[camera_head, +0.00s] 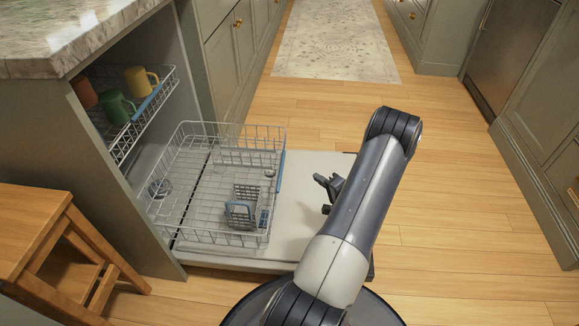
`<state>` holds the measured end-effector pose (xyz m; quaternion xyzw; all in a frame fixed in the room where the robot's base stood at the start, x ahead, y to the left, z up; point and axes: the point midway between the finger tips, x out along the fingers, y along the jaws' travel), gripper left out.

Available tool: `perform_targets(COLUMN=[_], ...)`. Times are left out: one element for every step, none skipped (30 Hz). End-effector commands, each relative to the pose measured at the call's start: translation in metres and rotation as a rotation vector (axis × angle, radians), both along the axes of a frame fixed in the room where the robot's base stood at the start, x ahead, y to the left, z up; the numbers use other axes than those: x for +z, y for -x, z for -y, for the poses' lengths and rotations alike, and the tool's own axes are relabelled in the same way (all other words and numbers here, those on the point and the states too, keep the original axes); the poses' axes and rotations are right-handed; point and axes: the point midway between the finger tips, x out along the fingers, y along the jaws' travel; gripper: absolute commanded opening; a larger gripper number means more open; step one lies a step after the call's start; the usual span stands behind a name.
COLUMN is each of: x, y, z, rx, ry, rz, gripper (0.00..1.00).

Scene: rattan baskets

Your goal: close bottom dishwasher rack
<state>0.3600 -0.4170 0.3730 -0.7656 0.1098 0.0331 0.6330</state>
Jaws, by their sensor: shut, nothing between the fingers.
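The bottom dishwasher rack (185,232) is a white wire basket pulled well out over the lowered dishwasher door (305,185). A blue-grey handle strip (281,172) runs along its front edge, facing right. A small cutlery basket (240,206) sits inside it. My gripper (322,183) is to the right of the rack's front edge, over the door, and apart from the rack. Its fingers are shut and empty. My arm hides part of the door's outer edge and part of the gripper.
The upper rack (125,145) holds orange, green and yellow mugs under the marble counter (70,35). A wooden stool (50,240) stands at the lower left. Open wooden floor (450,200) lies to the right, with a rug (335,40) farther back. Cabinets line both sides.

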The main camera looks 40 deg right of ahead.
Motion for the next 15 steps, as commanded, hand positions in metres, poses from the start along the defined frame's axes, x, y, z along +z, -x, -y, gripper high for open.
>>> perform_targets(x=[-0.003, -0.004, -0.005, -0.006, -0.006, -0.008, -0.009, -0.01, -0.012, -0.014, -0.015, -0.017, -0.018, -0.02, -0.021], y=[0.002, 0.002, -0.001, -0.003, -0.007, -0.013, -0.017, -0.023, -0.031, -0.037, -0.044, -0.053, -0.059, -0.065, -0.074], z=[0.001, 0.001, 0.001, 0.002, 0.002, 0.002, 0.003, 0.003, 0.004, 0.005, 0.006, 0.007, 0.008, 0.009, 0.01], rx=[-0.001, -0.001, -0.001, 0.001, 0.001, 0.002, 0.002, 0.003, 0.002, 0.004, 0.004, 0.004, 0.004, 0.004, 0.004], ry=[-0.011, -0.014, -0.016, -0.015, -0.014, -0.013, -0.013, -0.013, -0.012, -0.012, -0.011, -0.011, -0.011, -0.011, -0.01], rz=[0.006, 0.009, 0.01, 0.01, 0.01, 0.01, 0.009, 0.01, 0.01, 0.009, 0.009, 0.009, 0.009, 0.009, 0.009], gripper=[0.0, 0.0, 0.0, 0.0, 0.0, 0.0, 0.0, 0.0, 0.0, 0.0, 0.0, 0.0, 0.0, 0.0, 0.0])
